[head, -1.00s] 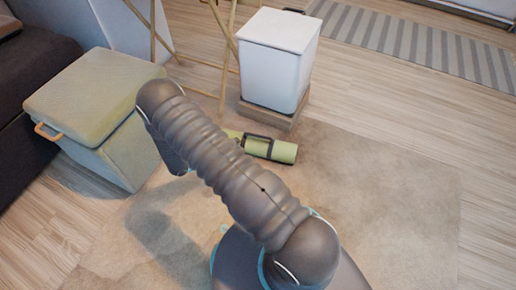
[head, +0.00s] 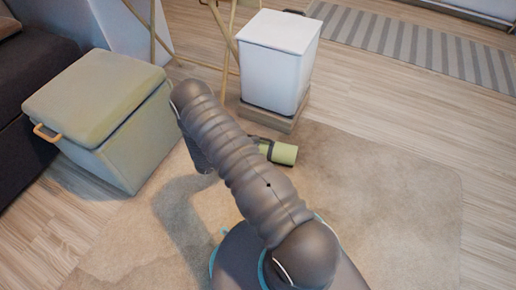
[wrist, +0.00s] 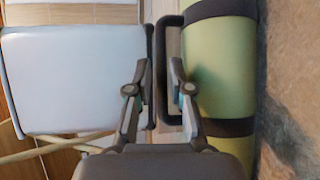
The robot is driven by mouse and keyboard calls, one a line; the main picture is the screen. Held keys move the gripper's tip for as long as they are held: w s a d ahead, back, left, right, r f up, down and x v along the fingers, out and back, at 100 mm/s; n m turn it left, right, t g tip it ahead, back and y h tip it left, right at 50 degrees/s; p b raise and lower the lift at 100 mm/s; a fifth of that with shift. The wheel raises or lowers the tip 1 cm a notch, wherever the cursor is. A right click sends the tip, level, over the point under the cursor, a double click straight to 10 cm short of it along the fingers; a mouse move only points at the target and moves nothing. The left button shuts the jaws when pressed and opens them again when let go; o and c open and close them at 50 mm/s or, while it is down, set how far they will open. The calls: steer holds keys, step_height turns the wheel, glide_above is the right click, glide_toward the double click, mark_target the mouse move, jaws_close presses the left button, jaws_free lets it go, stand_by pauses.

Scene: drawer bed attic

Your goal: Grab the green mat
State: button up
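The green mat (head: 284,154) is rolled up and lies on the beige rug, beyond my arm, which hides its left part in the head view. In the wrist view the green mat (wrist: 220,75) fills the right side, with dark straps around it and a dark carry handle (wrist: 159,60) on its left side. My gripper (wrist: 158,75) is open. Its two fingers appear on either side of the handle's outer bar, the right one over the handle's opening. I cannot tell whether they touch it. The head view does not show the fingers clearly.
A white lidded bin (head: 276,62) stands on a wooden base (head: 270,116) just behind the mat. A greenish storage box (head: 108,115) is at the left, beside a dark sofa (head: 25,80). Thin wooden legs (head: 222,50) stand behind. The rug (head: 390,200) is clear at the right.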

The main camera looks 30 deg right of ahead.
mark_target(261, 139)
steer(key=x, duration=0.4)
steer(key=shift+d, duration=0.15)
jaws_close()
